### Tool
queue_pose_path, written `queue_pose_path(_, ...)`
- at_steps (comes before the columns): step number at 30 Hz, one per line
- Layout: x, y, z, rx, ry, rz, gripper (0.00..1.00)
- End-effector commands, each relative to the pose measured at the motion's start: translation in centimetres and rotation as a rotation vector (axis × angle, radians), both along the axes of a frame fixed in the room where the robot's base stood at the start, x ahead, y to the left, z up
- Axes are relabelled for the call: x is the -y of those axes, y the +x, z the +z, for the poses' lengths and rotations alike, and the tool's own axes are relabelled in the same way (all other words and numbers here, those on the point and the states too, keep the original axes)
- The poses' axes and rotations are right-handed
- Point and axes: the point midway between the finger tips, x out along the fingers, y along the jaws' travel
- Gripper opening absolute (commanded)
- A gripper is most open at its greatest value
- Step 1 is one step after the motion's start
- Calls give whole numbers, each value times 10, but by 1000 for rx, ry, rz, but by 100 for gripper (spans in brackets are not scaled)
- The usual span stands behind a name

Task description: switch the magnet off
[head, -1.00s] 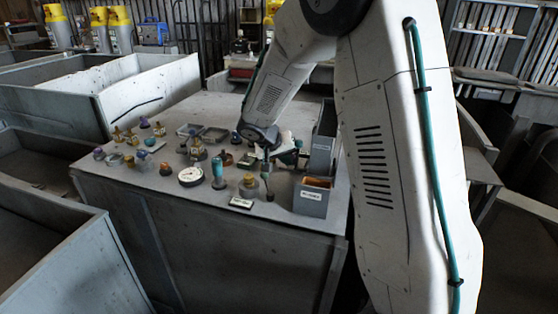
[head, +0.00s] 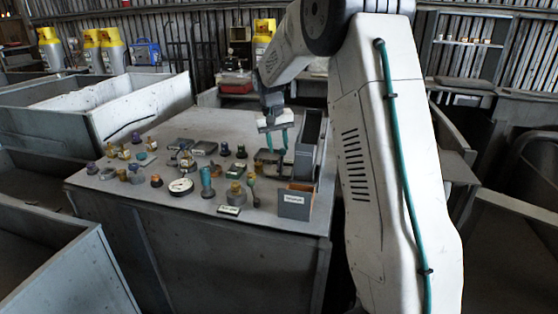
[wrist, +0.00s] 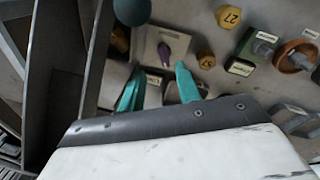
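My gripper (head: 277,150) is over the far right part of the grey bench top (head: 232,125), near the tall grey bin. In the wrist view its two teal fingers (wrist: 159,68) are spread apart with nothing between them. Just beyond the fingertips is a light square plate (wrist: 168,38) with a dark purple knob (wrist: 173,49) on it. Whether the fingers touch the plate cannot be told.
A tall grey bin (head: 308,140) stands close right of the gripper, with a labelled box (head: 295,203) in front. A green block (wrist: 253,50), yellow tag (wrist: 229,17) and orange ring (wrist: 296,56) lie right of the plate. A dark teal ball (wrist: 132,10) is at upper left.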

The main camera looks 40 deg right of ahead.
Motion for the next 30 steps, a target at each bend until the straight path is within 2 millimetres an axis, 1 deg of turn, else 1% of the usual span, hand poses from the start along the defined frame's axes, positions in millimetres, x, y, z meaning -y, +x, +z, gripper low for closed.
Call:
queue_pose_path(1, 8, 3, 4, 9, 47, 14, 34)
queue_pose_path(3, 12, 6, 7, 20, 98, 39, 34)
queue_pose_path(5, 14, 8, 9, 29, 123, 54, 34)
queue_pose_path(7, 15, 9, 7, 31, 136, 63, 34)
queue_pose_path(11, 14, 9, -9, 30, 139, 66, 34)
queue_pose_path(18, 13, 9, -48, 29, 137, 65, 34)
queue_pose_path(21, 14, 9, -59, 31, 136, 66, 34)
queue_pose_path(25, 14, 9, -66, 32, 136, 66, 34)
queue_pose_path(30, 14, 9, -67, 33, 135, 66, 34)
